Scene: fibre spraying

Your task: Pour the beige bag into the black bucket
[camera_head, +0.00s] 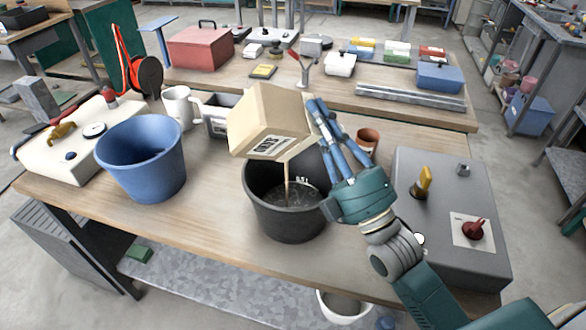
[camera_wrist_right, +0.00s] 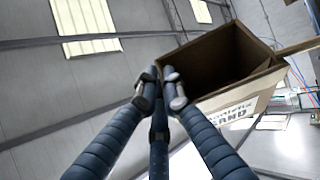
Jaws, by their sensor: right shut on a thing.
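The beige bag (camera_head: 262,118), box-shaped with a printed label reading SAND, is tilted above the black bucket (camera_head: 288,222). A thin brown stream runs from it into the bucket, which holds some dark grey contents. My right gripper (camera_head: 322,118), with blue fingers, is shut on the bag's right side. In the right wrist view the bag (camera_wrist_right: 240,98) shows its open, brown inside beside the fingers (camera_wrist_right: 160,90). My left gripper is not in view.
A blue bucket (camera_head: 143,160) stands left on the wooden table (camera_head: 215,215). A white mug (camera_head: 178,106) and a grey container are behind it. A brown cup (camera_head: 367,139) stands behind my right gripper. A grey machine with knobs (camera_head: 440,240) fills the table's right end.

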